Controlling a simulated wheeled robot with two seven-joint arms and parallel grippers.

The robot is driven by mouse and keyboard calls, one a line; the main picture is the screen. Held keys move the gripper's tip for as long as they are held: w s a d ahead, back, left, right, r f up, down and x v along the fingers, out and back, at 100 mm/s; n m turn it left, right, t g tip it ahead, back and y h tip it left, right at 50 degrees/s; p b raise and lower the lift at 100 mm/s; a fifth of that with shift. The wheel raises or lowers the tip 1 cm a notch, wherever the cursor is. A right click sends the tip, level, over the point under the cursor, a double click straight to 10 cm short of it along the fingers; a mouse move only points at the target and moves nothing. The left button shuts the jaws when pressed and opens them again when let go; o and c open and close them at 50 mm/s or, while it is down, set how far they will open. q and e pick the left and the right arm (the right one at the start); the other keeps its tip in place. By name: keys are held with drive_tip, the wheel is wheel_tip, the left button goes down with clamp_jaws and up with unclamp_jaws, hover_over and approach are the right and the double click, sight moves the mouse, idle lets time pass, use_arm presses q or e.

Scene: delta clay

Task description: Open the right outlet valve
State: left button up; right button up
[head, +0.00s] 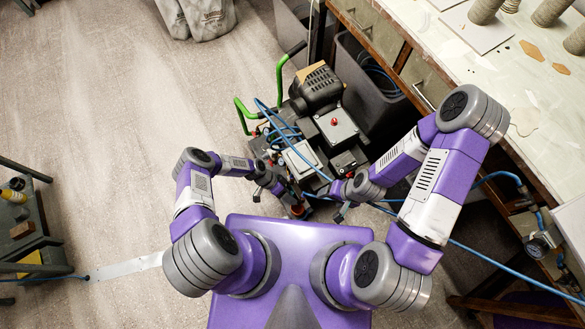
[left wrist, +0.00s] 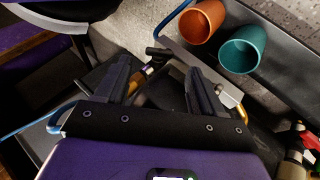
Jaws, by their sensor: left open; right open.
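The compressor (head: 320,115) stands on the floor ahead of me, with a black motor, green handles and blue hoses. In the left wrist view a fitting with a dark T-shaped handle (left wrist: 157,52) and brass-coloured parts shows between the fingers of my left gripper (left wrist: 159,72). The fingers are open and apart; I cannot tell whether they touch it, nor whether it is the right outlet valve. In the head view my left gripper (head: 279,187) is at the compressor's near side. My right gripper (head: 341,208) is open, to the right of it and apart from it.
An orange cup (left wrist: 202,20) and a teal cup (left wrist: 245,48) lie beyond the left fingers. A red-topped fitting (left wrist: 303,137) is at the right edge of that view. A workbench (head: 480,75) and dark bins (head: 372,85) bound the right side. The floor at left is mostly clear.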

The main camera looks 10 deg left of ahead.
use_arm(q)
drive_tip(key=shift+p+v, duration=0.35)
drive_tip(key=shift+v, duration=1.4)
drive_tip(key=b+x, duration=0.2)
drive_tip(key=x, duration=0.6)
drive_tip(key=shift+f, duration=0.2)
drive_tip(key=shift+s+d, duration=0.15)
drive_tip(key=c, duration=1.1)
drive_tip(key=shift+o, duration=0.2)
drive_tip(key=shift+f+g+h, duration=0.15)
drive_tip(key=shift+g+h, duration=0.25)
